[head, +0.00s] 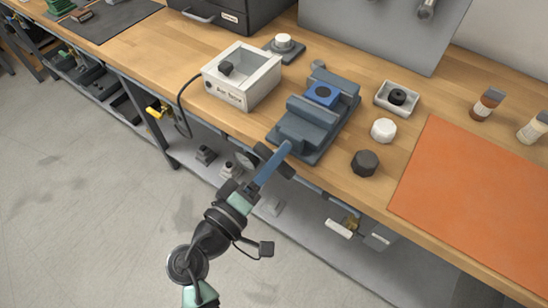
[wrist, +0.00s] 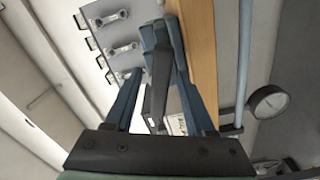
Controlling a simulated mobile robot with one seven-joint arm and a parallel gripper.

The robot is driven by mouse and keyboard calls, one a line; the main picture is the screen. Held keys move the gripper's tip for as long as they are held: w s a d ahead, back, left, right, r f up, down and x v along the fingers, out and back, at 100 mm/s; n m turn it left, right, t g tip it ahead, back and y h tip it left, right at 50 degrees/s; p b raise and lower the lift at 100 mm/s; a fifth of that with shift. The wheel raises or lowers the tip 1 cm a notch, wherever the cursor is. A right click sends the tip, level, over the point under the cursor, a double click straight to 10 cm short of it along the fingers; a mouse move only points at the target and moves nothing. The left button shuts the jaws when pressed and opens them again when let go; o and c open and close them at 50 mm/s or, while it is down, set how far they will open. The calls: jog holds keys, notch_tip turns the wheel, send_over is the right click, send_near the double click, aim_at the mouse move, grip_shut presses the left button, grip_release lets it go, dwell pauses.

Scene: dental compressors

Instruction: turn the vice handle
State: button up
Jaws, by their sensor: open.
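The grey-blue vice (head: 297,133) stands at the front edge of the wooden bench, with a bright blue block (head: 322,94) in its jaws. Its dark bar handle (head: 285,169) sits at the front of the vice, over the bench edge. My gripper (head: 283,151) reaches up to it from the front, its blue fingers crossing in front of the bar and hiding its middle. In the wrist view the blue fingers stand apart, with the dark handle (wrist: 157,88) between them. I cannot tell whether either finger touches it.
A white box (head: 242,78) with a cable stands left of the vice. A white knob (head: 383,130), a dark knob (head: 365,162) and a small tray (head: 397,98) lie to its right. An orange mat (head: 475,190) lies further right. A gauge (wrist: 268,102) shows below the bench.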

grip_shut()
jog(key=shift+f+m+b, duration=0.15)
jog(key=shift+m+b, duration=0.15)
jog(key=shift+b, duration=0.45)
grip_release()
jog(key=v, duration=1.3)
